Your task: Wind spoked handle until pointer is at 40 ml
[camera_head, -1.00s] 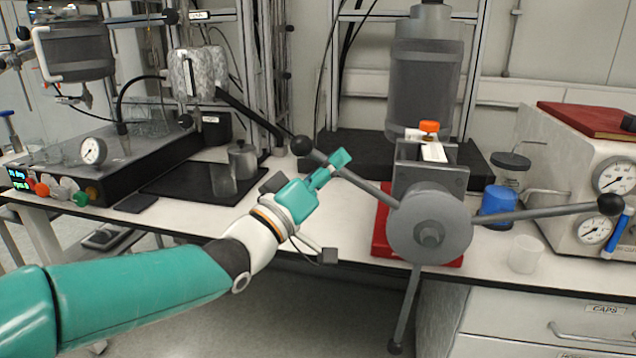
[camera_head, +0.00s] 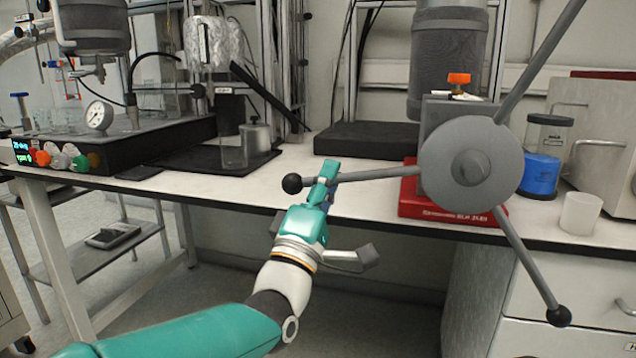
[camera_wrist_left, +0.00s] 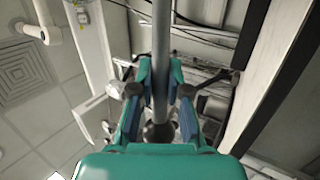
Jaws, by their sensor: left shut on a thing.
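The grey spoked handle (camera_head: 470,168) has a round hub and three rods with black ball ends. One rod points left, one up and right, one down and right. My left gripper (camera_head: 328,178) is shut around the left rod, just inside its black ball (camera_head: 292,183). In the left wrist view the rod (camera_wrist_left: 160,60) runs between the two fingers (camera_wrist_left: 161,75), with the ball (camera_wrist_left: 158,132) near the palm. Behind the hub, a white plate shows only as a sliver below an orange knob (camera_head: 458,79). No pointer or ml reading can be made out. My right gripper is not in view.
The device stands on a red base (camera_head: 412,205) at the bench's front edge. A blue-filled jar (camera_head: 541,175) and a white cup (camera_head: 580,213) stand to its right. A black instrument with a gauge (camera_head: 99,115) is at left. The bench left of the red base is mostly clear.

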